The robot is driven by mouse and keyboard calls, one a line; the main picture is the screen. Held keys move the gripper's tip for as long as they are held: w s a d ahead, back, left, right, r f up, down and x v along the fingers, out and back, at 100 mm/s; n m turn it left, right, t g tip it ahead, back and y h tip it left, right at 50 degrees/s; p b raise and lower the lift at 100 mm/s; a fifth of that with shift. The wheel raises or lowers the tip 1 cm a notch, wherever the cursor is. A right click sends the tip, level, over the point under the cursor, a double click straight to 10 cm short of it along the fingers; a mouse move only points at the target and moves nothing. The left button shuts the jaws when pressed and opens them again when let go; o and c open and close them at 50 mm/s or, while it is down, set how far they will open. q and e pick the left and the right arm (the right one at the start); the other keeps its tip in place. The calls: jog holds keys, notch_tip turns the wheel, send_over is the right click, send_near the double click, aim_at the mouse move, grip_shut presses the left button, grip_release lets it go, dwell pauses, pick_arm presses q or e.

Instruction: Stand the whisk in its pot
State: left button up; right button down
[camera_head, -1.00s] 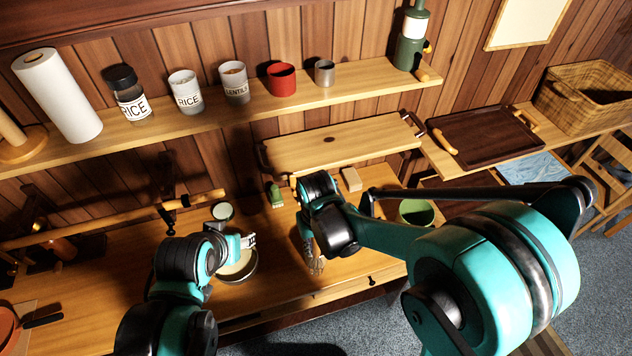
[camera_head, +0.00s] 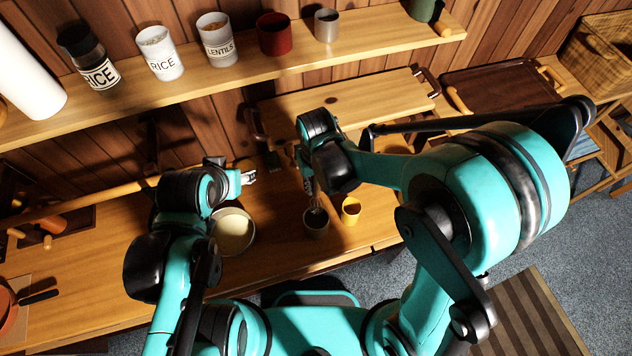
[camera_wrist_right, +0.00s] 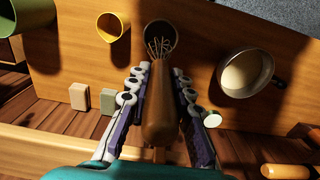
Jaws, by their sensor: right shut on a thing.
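My right gripper (camera_head: 308,178) is shut on the brown handle of the whisk (camera_wrist_right: 157,112), seen between the fingers in the right wrist view (camera_wrist_right: 155,100). The whisk's wire end points at the mouth of a dark pot (camera_head: 316,223), which also shows in the wrist view (camera_wrist_right: 161,28). The wires overlap the pot's opening; I cannot tell how deep they are inside. In the head view the whisk hangs roughly upright over the pot. My left gripper (camera_head: 248,177) is beyond the pan, apart from the whisk and pot; its jaw state is unclear.
A yellow cup (camera_head: 351,210) stands just right of the pot. A cream-filled pan (camera_head: 234,231) lies to the left. A green pot (camera_wrist_right: 32,14) shows in the wrist view. A shelf (camera_head: 190,88) with jars and cups runs above the worktop. The bench's front edge is close.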

aim_at(316, 199)
jog(key=shift+s+f+b, duration=0.15)
jog(key=shift+f+b, duration=0.2)
jog(key=shift+f, duration=0.25)
jog(key=shift+s+f+b, duration=0.15)
jog(key=shift+f+b, duration=0.2)
jog(key=shift+f, duration=0.25)
notch_tip(316, 199, down, 2)
jog(key=shift+w+f+b, duration=0.15)
jog(key=shift+b, duration=0.8)
notch_tip(316, 199, down, 2)
jog(key=shift+b, duration=1)
jog(key=shift+f+b, duration=2.15)
jog(key=shift+f, duration=0.1)
jog(key=c, duration=1.3)
grip_release()
jog(key=shift+r, duration=0.1)
notch_tip(316, 199, up, 12)
jog(key=shift+f, duration=0.1)
